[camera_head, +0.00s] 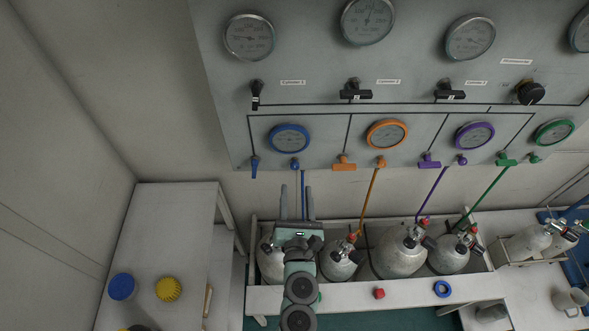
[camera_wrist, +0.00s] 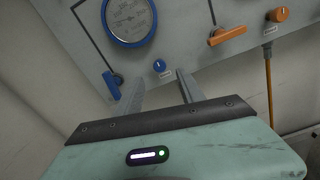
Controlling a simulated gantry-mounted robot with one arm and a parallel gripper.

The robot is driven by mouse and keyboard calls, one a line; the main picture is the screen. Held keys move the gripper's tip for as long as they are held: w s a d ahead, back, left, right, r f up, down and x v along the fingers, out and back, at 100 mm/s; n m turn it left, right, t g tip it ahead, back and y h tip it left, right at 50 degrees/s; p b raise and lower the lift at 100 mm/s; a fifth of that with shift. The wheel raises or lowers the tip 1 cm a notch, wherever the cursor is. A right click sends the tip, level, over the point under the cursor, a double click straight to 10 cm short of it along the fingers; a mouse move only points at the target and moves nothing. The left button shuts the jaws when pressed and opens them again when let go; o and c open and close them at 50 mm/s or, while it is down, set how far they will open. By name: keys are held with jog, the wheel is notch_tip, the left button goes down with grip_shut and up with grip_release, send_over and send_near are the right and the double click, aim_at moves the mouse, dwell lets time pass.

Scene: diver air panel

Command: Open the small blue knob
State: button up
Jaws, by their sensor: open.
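The small blue knob (camera_head: 295,163) is on the lower edge of the grey panel, below and right of the blue-rimmed gauge (camera_head: 289,138). In the wrist view the small blue knob (camera_wrist: 159,65) shows just beyond the fingertips, roughly between them in the picture. My gripper (camera_head: 296,188) is below the panel, its two fingers apart and pointing up toward the knob. In the wrist view my gripper (camera_wrist: 160,76) is open and empty. No contact with the knob shows. A blue lever handle (camera_wrist: 112,85) is left of the knob.
An orange lever handle (camera_wrist: 227,36) and an orange knob (camera_wrist: 277,15) are to the right. A blue hose (camera_head: 303,180) hangs below the knob, close to my fingers. Gas cylinders (camera_head: 400,255) stand in a white rack below. Wall is clear left of the panel.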

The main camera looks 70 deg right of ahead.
aim_at(295, 168)
jog(key=p+x, duration=0.1)
jog(key=x, duration=0.5)
jog(key=shift+w+d+r, duration=0.15)
jog(key=shift+w+d, duration=0.05)
jog(key=shift+d, duration=0.1)
jog(key=shift+w+d, duration=0.15)
jog(key=shift+d, duration=0.35)
jog(key=shift+c, duration=0.4)
grip_shut()
